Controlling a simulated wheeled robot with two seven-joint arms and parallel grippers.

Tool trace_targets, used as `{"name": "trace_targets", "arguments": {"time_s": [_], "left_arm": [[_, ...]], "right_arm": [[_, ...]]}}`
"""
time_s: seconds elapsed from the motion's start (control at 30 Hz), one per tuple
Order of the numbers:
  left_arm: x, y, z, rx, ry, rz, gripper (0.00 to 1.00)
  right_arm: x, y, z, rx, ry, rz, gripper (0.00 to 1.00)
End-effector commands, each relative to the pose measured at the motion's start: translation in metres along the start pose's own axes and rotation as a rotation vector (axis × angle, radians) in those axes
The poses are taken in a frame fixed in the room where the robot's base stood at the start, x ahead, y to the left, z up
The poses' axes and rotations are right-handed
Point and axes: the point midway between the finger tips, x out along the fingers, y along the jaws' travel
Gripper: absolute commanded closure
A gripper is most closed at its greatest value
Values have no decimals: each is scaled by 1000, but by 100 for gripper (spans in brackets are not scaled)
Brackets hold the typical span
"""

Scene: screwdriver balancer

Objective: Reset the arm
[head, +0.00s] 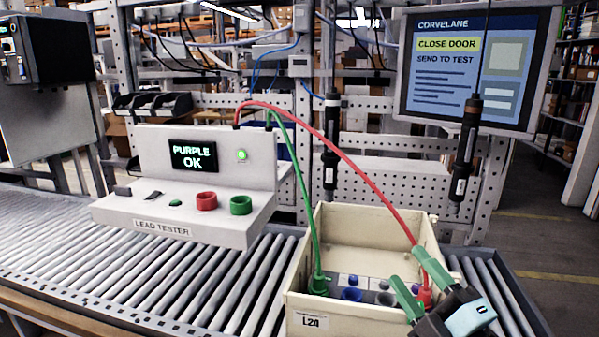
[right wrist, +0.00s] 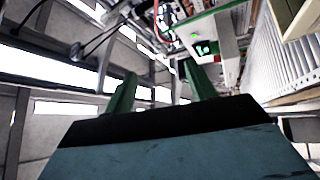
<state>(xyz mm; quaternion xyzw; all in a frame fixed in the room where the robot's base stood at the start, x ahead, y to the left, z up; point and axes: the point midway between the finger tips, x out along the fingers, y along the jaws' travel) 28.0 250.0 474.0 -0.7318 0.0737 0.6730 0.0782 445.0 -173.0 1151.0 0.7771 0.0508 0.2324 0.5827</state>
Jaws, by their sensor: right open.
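My right gripper (head: 413,280) is in the lower right of the head view, beside the right wall of the cream box (head: 308,300). Its green fingers are apart, and they also show with nothing between them in the right wrist view (right wrist: 160,92). The red lead (head: 350,165) runs from the tester to a red plug (head: 424,295) partly hidden behind the gripper. The green lead (head: 302,160) ends in a green plug (head: 319,284) at the box's left side. The lead tester (head: 190,228) display (head: 193,156) reads "PURPLE OK" with a green lamp lit. My left gripper is not in view.
The box, labelled L24, stands on a roller conveyor (head: 150,268). Two dark screwdrivers (head: 331,145) (head: 466,150) hang behind it. A screen (head: 475,70) at upper right reads "CLOSE DOOR, SEND TO TEST".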

Motion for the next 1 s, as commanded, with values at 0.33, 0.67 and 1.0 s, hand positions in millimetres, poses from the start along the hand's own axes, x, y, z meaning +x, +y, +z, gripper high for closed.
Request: {"name": "trace_targets", "arguments": {"time_s": [0.33,0.67,1.0], "left_arm": [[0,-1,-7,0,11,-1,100],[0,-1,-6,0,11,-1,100],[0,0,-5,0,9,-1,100]], "right_arm": [[-140,-133,65,714,-845,-415,44],[-273,-194,22,1046,-1345,-761,44],[-314,-260,19,1103,-1488,-886,44]]}}
